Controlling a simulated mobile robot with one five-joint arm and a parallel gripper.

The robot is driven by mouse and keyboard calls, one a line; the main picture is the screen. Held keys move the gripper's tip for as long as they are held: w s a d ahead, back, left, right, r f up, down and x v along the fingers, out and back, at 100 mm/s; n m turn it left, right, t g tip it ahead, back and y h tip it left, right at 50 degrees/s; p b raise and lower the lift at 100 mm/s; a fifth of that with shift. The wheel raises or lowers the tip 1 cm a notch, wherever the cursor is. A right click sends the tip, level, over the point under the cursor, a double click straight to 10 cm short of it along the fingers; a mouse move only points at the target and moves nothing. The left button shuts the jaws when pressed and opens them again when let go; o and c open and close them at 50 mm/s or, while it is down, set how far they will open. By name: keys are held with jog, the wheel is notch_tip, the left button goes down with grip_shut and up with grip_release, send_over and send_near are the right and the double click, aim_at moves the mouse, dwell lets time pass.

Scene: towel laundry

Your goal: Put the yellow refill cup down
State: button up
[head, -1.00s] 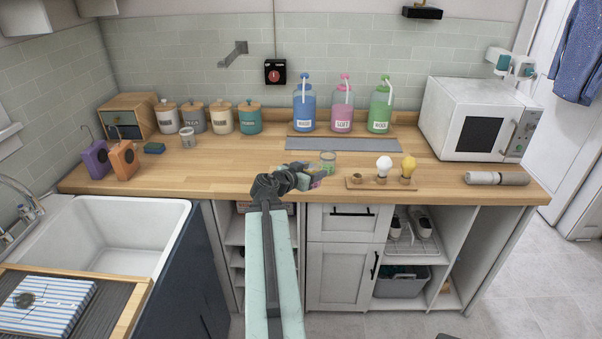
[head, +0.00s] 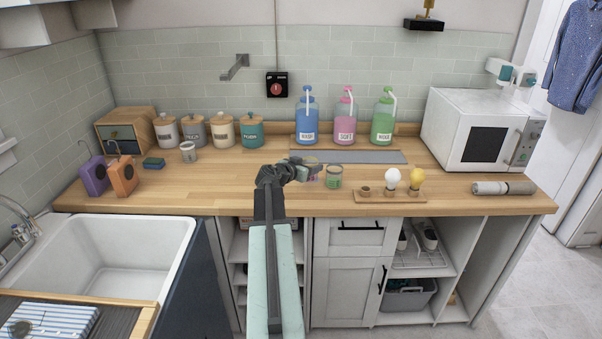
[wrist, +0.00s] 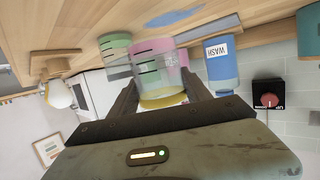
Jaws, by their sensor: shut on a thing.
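My gripper (head: 304,173) is over the middle of the wooden counter, shut on the yellow refill cup (wrist: 163,78).
Behind is a grey mat (head: 375,157) with blue (head: 307,120), pink (head: 345,122) and green (head: 382,122) pump bottles. Canisters (head: 223,133) stand back left. The counter (head: 215,190) left of my gripper is clear.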

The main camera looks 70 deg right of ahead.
jog(key=f+b, duration=0.2)
jog(key=d+f+b, duration=0.1)
jog(key=shift+w+f+b, duration=0.25)
jog(key=shift+f+b, duration=0.1)
jog(key=shift+f, duration=0.2)
jog(key=shift+w+r, duration=0.25)
jog(key=shift+w, duration=0.05)
jog(key=shift+a+f, duration=0.1)
jog(key=shift+f, duration=0.15)
jog(key=o, duration=1.3)
jog(key=shift+r, duration=0.1)
jog(key=shift+r, duration=0.1)
jog(key=shift+a+r, duration=0.25)
jog(key=p+v, duration=0.3)
jog(key=v, duration=0.8)
jog(key=shift+a+p, duration=0.2)
jog(key=shift+p, duration=0.1)
